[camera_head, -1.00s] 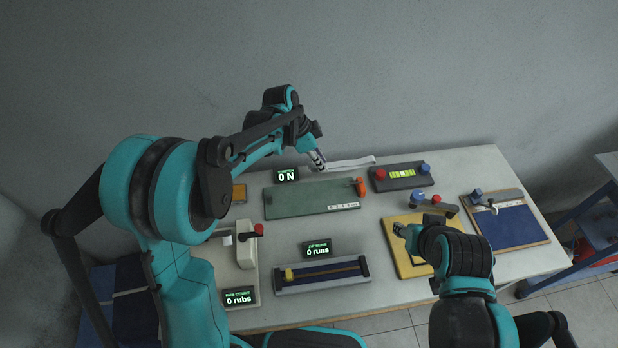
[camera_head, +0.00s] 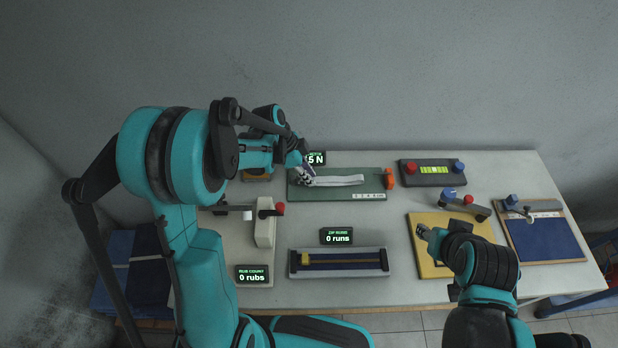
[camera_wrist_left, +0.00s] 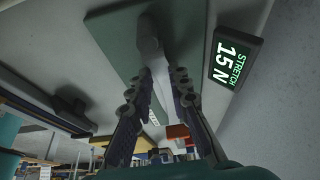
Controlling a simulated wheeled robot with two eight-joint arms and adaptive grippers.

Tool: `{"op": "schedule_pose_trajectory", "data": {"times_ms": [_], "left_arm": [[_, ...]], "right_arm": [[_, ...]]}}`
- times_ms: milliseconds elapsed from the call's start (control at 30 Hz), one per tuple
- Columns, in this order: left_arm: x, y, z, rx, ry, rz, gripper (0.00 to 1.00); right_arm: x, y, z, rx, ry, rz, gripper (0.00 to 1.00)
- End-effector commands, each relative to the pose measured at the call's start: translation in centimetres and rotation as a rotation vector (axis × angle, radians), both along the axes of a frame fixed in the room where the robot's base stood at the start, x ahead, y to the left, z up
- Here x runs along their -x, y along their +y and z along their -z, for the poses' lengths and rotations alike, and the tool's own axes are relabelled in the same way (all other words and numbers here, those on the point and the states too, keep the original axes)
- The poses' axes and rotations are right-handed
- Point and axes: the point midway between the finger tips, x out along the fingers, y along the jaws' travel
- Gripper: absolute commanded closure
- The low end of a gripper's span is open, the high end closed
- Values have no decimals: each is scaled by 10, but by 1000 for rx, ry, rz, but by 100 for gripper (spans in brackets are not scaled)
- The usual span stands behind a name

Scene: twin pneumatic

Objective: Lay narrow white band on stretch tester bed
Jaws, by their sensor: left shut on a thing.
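The narrow white band (camera_head: 338,180) lies stretched out over the green stretch tester bed (camera_head: 318,194), pointing right toward its orange end piece (camera_head: 391,178). My left gripper (camera_head: 304,178) is shut on the band's left end, low over the bed. In the left wrist view, the band (camera_wrist_left: 150,48) runs between the two fingers (camera_wrist_left: 155,88) above the green bed (camera_wrist_left: 112,38). Whether the band's whole length touches the bed is unclear. My right gripper (camera_head: 424,234) hangs near the yellow board; its fingers are too small to judge.
The stretch display (camera_wrist_left: 233,58) reads 15 N, partly hidden behind my left arm in the head view. Around the bed stand a dark box with red and blue knobs (camera_head: 432,173), a yellow board (camera_head: 424,262), a zip rig (camera_head: 340,273) and a blue pad (camera_head: 546,240).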

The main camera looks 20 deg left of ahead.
Motion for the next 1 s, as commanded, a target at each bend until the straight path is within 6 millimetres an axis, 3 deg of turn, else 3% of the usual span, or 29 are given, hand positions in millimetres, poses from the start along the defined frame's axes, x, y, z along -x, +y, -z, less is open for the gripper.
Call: {"op": "schedule_pose_trajectory", "data": {"times_ms": [33,367,400,467,833,1000], "left_arm": [[0,0,7,0,0,0,100],[0,0,9,0,0,0,100],[0,0,9,0,0,0,77],[0,0,9,0,0,0,61],[0,0,5,0,0,0,61],[3,9,-19,0,0,-1,61]], "right_arm": [[0,0,4,0,0,0,60],[0,0,5,0,0,0,60],[0,0,5,0,0,0,60],[0,0,4,0,0,0,60],[0,0,1,0,0,0,60],[0,0,-7,0,0,0,60]]}}
